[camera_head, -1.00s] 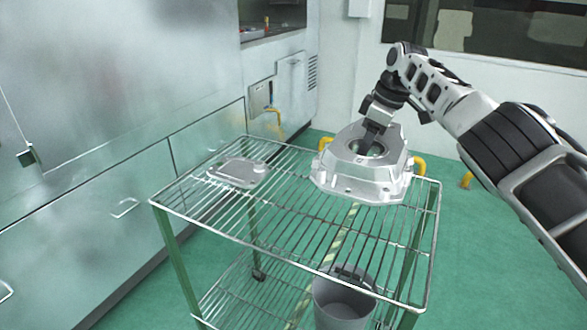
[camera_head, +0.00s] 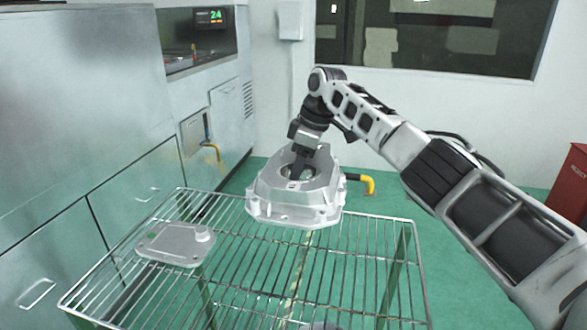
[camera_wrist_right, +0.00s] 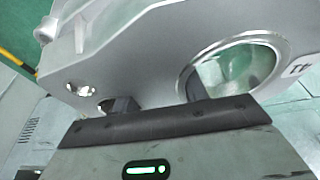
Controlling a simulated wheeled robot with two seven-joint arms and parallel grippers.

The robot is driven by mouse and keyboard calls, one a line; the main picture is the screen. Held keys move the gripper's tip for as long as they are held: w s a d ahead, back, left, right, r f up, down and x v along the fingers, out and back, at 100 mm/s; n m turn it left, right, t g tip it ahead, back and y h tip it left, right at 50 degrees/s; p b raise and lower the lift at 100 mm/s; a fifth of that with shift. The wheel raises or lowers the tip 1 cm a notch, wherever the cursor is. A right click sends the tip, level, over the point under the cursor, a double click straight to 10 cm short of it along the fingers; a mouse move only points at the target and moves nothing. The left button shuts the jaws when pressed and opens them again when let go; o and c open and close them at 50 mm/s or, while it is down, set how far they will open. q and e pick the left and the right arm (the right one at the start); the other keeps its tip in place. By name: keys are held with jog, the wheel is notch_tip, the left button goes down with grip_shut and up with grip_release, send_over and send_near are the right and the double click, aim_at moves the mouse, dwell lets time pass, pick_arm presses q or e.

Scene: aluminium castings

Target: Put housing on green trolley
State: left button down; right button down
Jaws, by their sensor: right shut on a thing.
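The housing (camera_head: 283,203) is a silver-grey aluminium casting with a round opening on top. My right gripper (camera_head: 299,172) is shut on the housing at that opening, and the housing also fills the upper part of the right wrist view (camera_wrist_right: 140,60). The trolley (camera_head: 262,262) has a wire-rack top shelf and green legs. The housing is over the far part of that shelf; whether it touches the wires I cannot tell. The left gripper is not in view.
A flat grey cover plate (camera_head: 175,244) lies on the left of the trolley shelf. A large metal machine (camera_head: 90,130) stands along the left. A red bin (camera_head: 571,185) is at the far right.

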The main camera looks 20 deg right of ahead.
jog(key=s+f, duration=0.2)
jog(key=s, duration=0.1)
jog(key=s+a+f, duration=0.1)
jog(key=s+f, duration=0.2)
jog(key=s, duration=0.1)
jog(key=s+a+f+p, duration=0.1)
jog(key=s+f, duration=0.1)
jog(key=s, duration=0.1)
jog(key=shift+s+f, duration=0.15)
jog(key=shift+s, duration=0.2)
jog(key=shift+s+f, duration=0.25)
jog(key=shift+f, duration=0.05)
jog(key=f, duration=0.2)
jog(key=shift+s+a+f+p, duration=0.15)
jog(key=shift+s+f+p, duration=0.15)
jog(key=shift+s+f, duration=0.1)
jog(key=shift+w+f, duration=0.1)
jog(key=shift+f, duration=0.45)
